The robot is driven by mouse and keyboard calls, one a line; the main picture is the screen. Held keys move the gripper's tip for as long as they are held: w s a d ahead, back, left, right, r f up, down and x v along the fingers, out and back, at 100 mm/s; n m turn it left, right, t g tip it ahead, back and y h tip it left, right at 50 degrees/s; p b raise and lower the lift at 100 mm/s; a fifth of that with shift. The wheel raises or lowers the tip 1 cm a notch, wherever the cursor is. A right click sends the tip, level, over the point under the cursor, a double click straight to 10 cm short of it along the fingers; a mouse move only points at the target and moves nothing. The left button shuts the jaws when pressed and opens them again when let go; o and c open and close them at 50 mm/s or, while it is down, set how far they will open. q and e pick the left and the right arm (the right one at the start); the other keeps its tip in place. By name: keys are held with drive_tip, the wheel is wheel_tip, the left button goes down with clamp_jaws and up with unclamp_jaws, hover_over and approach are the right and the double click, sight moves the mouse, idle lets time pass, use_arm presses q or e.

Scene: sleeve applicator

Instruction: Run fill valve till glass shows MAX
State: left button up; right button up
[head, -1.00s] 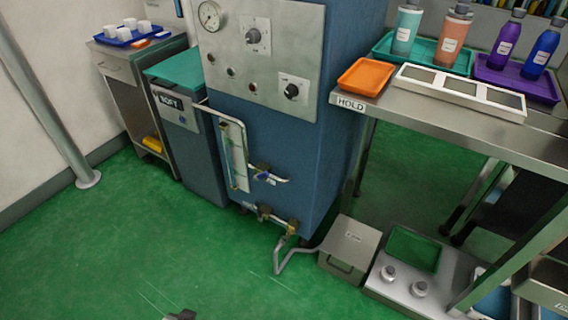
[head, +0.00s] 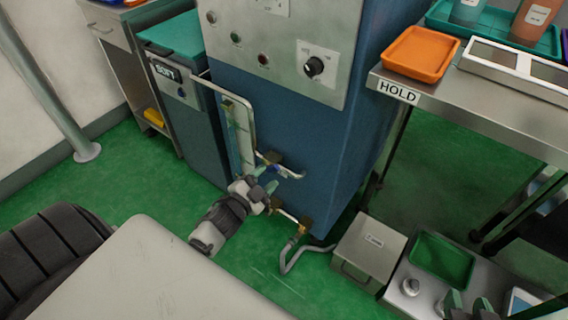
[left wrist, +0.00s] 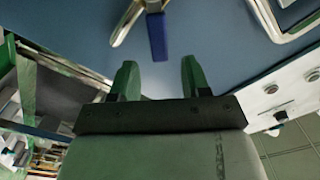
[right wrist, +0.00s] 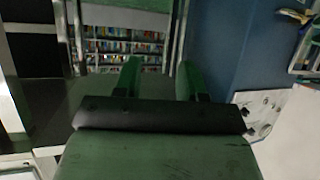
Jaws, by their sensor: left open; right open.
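The sight glass (head: 238,135) is a tall, pale tube in a metal frame on the blue machine's front; its level and marks are too small to read. Beside its lower end is a brass valve (head: 273,157) with a blue lever, partly hidden by my left gripper (head: 266,181). In the left wrist view the blue lever (left wrist: 157,37) lies ahead of the open, empty left fingers (left wrist: 157,72), apart from them. A second brass valve (head: 305,227) sits lower. My right gripper (right wrist: 157,75) is open and empty, away from the glass.
The blue machine (head: 290,130) carries a dial knob (head: 313,66). To its right are a HOLD shelf (head: 430,97) with an orange tray (head: 420,53) and a grey box (head: 370,250) on the floor. A grey bin (head: 180,100) stands left.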

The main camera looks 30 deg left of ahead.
sight(274, 169)
use_arm(q)
drive_tip(key=w, duration=0.2)
drive_tip(key=w+b, duration=0.1)
drive_tip(key=w, duration=0.2)
drive_tip(key=shift+w+d+f, duration=0.1)
drive_tip(key=shift+w+d, duration=0.1)
drive_tip(key=shift+w, duration=0.6)
use_arm(e)
drive_tip(key=shift+w+a+r+t+y, duration=0.25)
drive_tip(key=shift+w+r+t, duration=0.1)
drive_tip(key=shift+r+t, duration=0.4)
drive_tip(key=shift+w+a+r+t+y, duration=0.2)
drive_tip(key=shift+w+r+t, duration=0.2)
drive_tip(key=shift+r+t, duration=0.3)
drive_tip(key=shift+w+a+r+t+y, duration=0.15)
drive_tip(key=shift+w+a+r+t, duration=0.15)
drive_tip(key=shift+r+t, duration=0.4)
use_arm(q)
clamp_jaws()
use_arm(e)
drive_tip(key=shift+w, duration=0.1)
